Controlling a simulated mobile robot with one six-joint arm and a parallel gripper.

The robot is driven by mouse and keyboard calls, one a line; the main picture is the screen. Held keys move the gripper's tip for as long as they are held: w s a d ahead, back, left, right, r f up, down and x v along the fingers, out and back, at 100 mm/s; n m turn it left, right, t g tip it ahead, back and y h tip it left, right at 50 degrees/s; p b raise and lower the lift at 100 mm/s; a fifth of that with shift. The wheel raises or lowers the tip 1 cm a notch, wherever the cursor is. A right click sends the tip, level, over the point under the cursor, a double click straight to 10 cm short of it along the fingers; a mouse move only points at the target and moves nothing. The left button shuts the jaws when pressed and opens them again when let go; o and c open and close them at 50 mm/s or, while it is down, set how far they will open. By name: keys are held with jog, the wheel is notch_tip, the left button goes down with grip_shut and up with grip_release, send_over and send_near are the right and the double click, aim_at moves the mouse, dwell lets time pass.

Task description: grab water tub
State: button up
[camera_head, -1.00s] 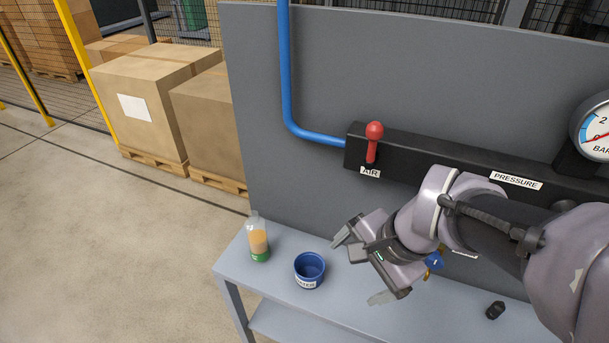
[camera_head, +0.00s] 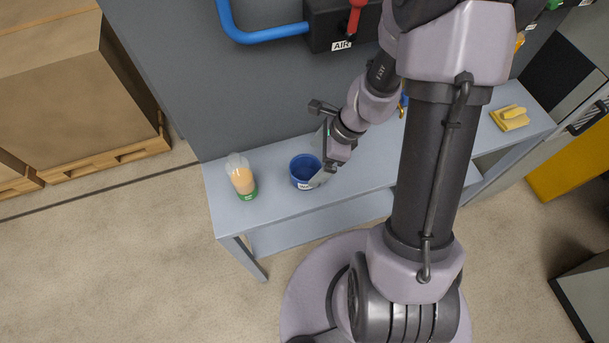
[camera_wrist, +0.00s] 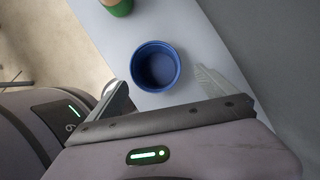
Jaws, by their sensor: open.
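The water tub is a small round blue tub (camera_head: 301,182) with a white label, standing upright on the grey bench. It looks empty from above. In the wrist view the tub (camera_wrist: 155,66) lies just beyond the fingers, roughly in line with the gap between them. My gripper (camera_head: 324,160) is open and empty, close to the tub's right side. In the wrist view the two fingers of my gripper (camera_wrist: 165,88) are spread apart. Whether a finger touches the tub cannot be told.
A clear bottle (camera_head: 241,177) with orange contents and a green base stands left of the tub. The grey bench (camera_head: 272,208) has a back panel with a blue pipe (camera_head: 262,37) and a red AIR lever (camera_head: 354,18). A yellow object (camera_head: 510,117) lies at the bench's right.

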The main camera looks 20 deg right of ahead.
aim_at(298, 177)
jog(key=b+x, duration=0.1)
jog(key=x, duration=0.2)
jog(key=a+b+x, duration=0.1)
jog(key=b+x, duration=0.1)
jog(key=x, duration=0.1)
jog(key=shift+s+r, duration=0.1)
jog(key=shift+r, duration=0.2)
jog(key=shift+c, duration=0.3)
jog(key=c, duration=1.4)
